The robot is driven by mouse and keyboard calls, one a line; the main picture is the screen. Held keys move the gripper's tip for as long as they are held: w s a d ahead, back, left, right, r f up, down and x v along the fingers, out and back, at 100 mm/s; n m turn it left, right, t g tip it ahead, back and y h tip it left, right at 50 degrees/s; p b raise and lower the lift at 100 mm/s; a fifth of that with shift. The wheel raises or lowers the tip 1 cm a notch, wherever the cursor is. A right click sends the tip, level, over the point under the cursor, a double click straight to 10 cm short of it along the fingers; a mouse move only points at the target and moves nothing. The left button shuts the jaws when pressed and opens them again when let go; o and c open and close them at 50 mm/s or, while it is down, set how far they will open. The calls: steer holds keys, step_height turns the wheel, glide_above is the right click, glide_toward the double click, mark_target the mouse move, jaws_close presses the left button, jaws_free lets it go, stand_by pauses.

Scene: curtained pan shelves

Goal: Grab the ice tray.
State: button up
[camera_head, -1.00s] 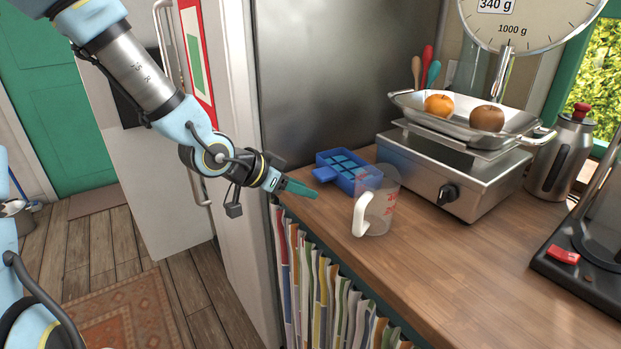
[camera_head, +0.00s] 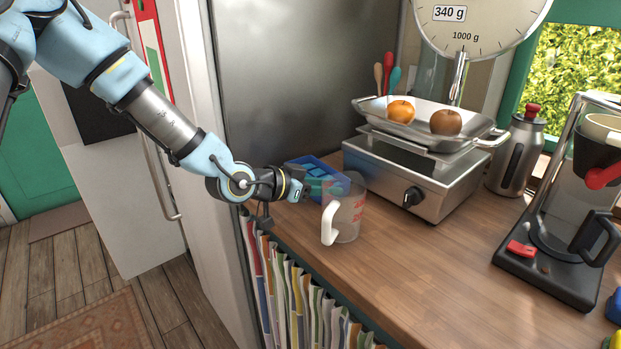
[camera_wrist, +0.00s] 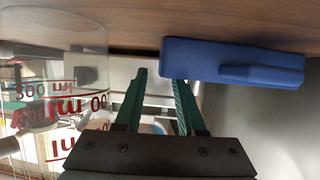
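The blue ice tray (camera_head: 305,162) lies on the wooden counter, with lighter blue cubes showing in it. In the wrist view, which looks upside down, the tray (camera_wrist: 232,62) is at the upper right. My gripper (camera_head: 330,187) is low over the counter, beside the tray in the head view, and hides part of it. In the wrist view my gripper (camera_wrist: 160,77) has its two green fingers apart with nothing between them. The right finger's tip is close to the tray's edge; whether it touches I cannot tell.
A clear measuring cup (camera_head: 350,218) stands close to the tray and my fingers; it is at the left in the wrist view (camera_wrist: 55,95). A scale (camera_head: 405,180) with fruit in its pan stands behind. A coffee maker (camera_head: 555,250) is at the right. The front counter is clear.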

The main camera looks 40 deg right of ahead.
steer(key=shift+p+x, duration=0.3)
steer(key=shift+x, duration=1.05)
steer(key=shift+c, duration=0.4)
jaws_close()
